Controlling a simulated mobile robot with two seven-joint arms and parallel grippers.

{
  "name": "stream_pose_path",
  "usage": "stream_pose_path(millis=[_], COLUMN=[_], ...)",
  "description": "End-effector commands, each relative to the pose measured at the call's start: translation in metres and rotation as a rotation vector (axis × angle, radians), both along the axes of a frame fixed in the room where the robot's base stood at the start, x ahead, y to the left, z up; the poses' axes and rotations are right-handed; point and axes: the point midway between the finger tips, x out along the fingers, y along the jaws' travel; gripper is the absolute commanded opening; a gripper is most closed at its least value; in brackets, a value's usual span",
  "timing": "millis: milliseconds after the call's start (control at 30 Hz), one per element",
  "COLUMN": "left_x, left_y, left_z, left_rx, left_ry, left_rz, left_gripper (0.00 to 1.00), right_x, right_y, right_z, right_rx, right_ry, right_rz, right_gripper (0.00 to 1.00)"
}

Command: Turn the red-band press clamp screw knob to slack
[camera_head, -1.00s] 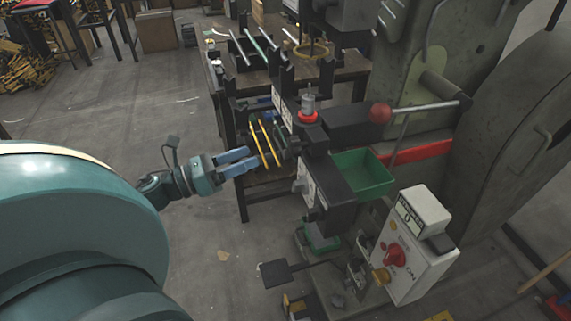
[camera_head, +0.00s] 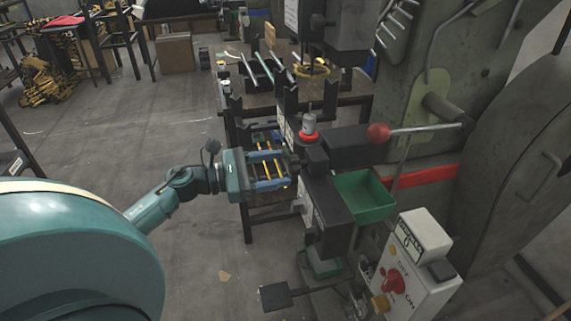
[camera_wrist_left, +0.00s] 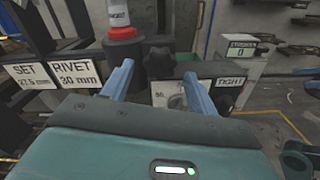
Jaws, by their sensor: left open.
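The red-band press has a red band (camera_head: 425,175) on its grey body and a dark head at its front. My left gripper (camera_head: 286,168) is open at the left side of the press head. In the wrist view its two blue fingertips (camera_wrist_left: 158,72) lie either side of the knob in the picture. I cannot tell whether they touch it. The knob is not clear in the head view.
A red-ringed post (camera_head: 309,134) and a red-ball lever (camera_head: 378,133) stand above the head. A green bin (camera_head: 365,196) and a control box (camera_head: 405,270) are to the right. A workbench (camera_head: 350,93) stands behind.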

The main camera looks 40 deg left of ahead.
Motion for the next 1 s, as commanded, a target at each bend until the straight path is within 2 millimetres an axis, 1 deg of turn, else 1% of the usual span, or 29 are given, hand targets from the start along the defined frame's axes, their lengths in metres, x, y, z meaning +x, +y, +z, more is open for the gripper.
stream_pose_path(millis=[33, 200, 567, 1000], left_x=[0.007, 0.019, 0.022, 0.022], left_y=[-0.005, -0.016, -0.019, -0.019], left_z=[0.002, 0.001, 0.0, 0.0], left_rx=[-0.001, -0.001, -0.002, -0.002], left_ry=[-0.002, -0.001, 0.001, 0.001], left_rz=[0.0, 0.002, 0.001, 0.001], left_gripper=[0.59, 0.59, 0.59, 0.23], right_x=[0.0, 0.0, 0.0, 0.002], right_y=[0.0, 0.001, 0.002, 0.002], right_z=[0.001, 0.0, -0.001, 0.0], right_rx=[0.0, 0.001, 0.002, 0.002], right_ry=[0.004, 0.013, 0.014, 0.011], right_rz=[0.001, 0.002, 0.003, 0.004], right_gripper=[1.0, 1.0, 1.0, 1.0])
